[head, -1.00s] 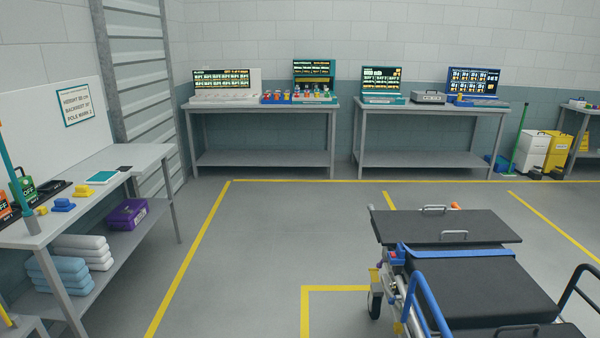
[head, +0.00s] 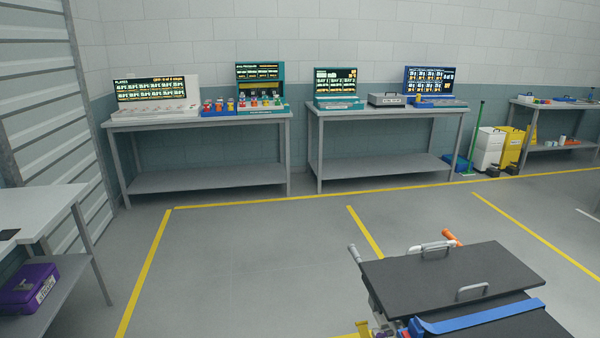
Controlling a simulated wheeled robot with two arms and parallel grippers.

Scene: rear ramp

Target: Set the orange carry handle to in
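An orange handle (head: 452,238) sticks out past the far edge of the stretcher's black head section, to the right of a metal loop handle. A grey handle (head: 355,254) sticks out at the far left corner of the same stretcher (head: 430,281). The black head section lies nearly flat and carries metal loop handles. Neither of my grippers is in the head view.
Two grey benches (head: 230,182) with consoles stand along the back wall. White and yellow bins (head: 489,148) stand at the right. A side table with a purple case (head: 30,288) is at the left. The yellow-lined floor left of the stretcher is clear.

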